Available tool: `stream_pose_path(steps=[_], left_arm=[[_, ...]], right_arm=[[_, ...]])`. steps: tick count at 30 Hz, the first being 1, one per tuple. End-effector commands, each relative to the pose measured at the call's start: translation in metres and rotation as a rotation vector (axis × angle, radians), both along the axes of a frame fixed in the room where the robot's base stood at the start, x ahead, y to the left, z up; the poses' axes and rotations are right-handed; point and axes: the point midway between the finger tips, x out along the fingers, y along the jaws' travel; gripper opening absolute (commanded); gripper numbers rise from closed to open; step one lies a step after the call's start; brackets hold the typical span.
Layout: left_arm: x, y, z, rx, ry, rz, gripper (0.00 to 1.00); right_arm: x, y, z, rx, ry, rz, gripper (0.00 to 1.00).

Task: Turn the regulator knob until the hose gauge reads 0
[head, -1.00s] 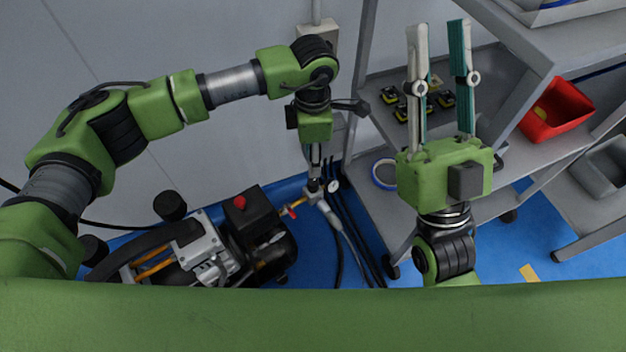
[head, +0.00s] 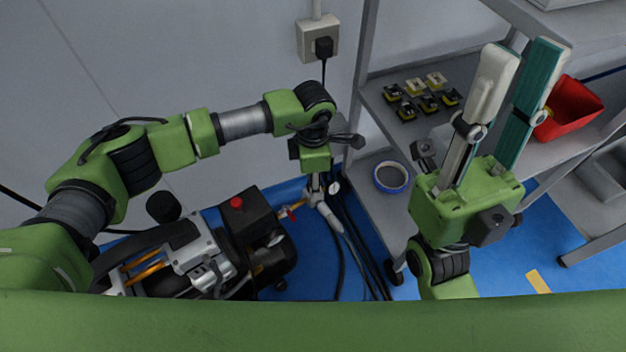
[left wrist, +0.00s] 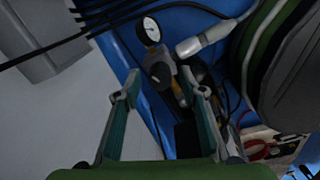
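The regulator knob (left wrist: 160,74) is a dark round cap in the left wrist view. It shows between the two fingertips of my left gripper (left wrist: 160,80), with a gap on each side. The fingers are open; I cannot tell whether the tips reach down around the knob. The white hose gauge (left wrist: 149,29) faces the wrist camera, but its reading is too small to tell. In the head view, my left gripper (head: 316,182) points down over the regulator and hides the knob; the gauge (head: 334,188) is just right. My right gripper (head: 520,62) is raised, open and empty.
A compressor (head: 205,245) with a red button stands on the blue floor left of the regulator. Dark hoses (head: 362,250) run past it. A grey shelf (head: 375,135) with small parts, a tape roll (head: 391,177) and a red bin (head: 568,108) stand at right.

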Motion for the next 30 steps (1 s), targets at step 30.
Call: stream_pose_path(steps=[30], left_arm=[[-0.001, -0.001, 0.003, -0.001, 0.001, 0.325, 0.0]], right_arm=[[0.001, 0.0, 0.018, -0.002, 0.006, 0.0, 0.25]])
